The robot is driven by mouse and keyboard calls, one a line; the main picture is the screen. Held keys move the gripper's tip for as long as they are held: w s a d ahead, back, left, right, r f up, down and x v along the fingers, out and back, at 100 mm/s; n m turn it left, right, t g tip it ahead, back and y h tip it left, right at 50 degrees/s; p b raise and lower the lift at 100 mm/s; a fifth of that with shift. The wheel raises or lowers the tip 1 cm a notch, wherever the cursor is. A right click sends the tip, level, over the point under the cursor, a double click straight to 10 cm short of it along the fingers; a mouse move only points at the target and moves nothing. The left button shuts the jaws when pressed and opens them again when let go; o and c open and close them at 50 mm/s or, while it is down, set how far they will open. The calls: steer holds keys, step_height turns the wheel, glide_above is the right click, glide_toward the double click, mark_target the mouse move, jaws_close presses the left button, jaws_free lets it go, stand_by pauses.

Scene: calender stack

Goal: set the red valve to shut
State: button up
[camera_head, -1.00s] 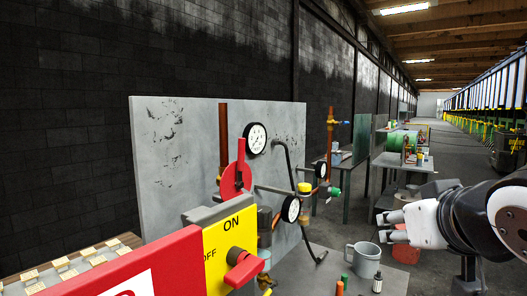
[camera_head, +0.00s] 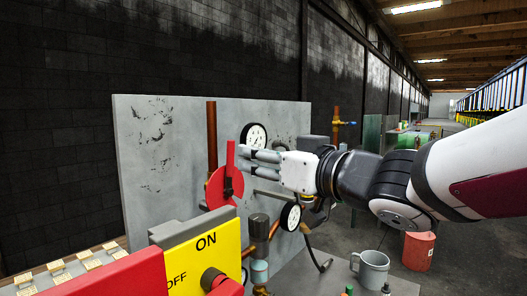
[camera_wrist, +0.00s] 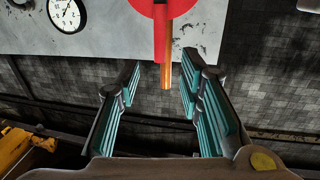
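The red valve is a round red disc (camera_head: 222,188) with a straight red lever (camera_head: 230,158) pointing up, mounted on a vertical copper pipe (camera_head: 212,130) in front of a grey panel. In the wrist view, the disc (camera_wrist: 165,8) is at the top edge. The lever (camera_wrist: 159,42) hangs down from it there beside the copper pipe (camera_wrist: 167,70). My gripper (camera_head: 246,156) is just right of the lever in the head view. In the wrist view, my gripper (camera_wrist: 160,66) is open, with teal finger pads apart and nothing held between them. Contact with the lever cannot be told.
A pressure gauge (camera_head: 254,136) sits right behind my fingers, and another gauge (camera_head: 291,216) is below my wrist. A yellow ON/OFF switch box (camera_head: 222,256) and a red box (camera_head: 110,278) stand in front. A grey mug (camera_head: 370,268) is on the bench at lower right.

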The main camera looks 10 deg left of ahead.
mark_target(233, 151)
steer(key=x, duration=0.9)
steer(key=shift+w+a+p, duration=0.25)
steer(key=shift+a+p, duration=0.1)
jaws_close()
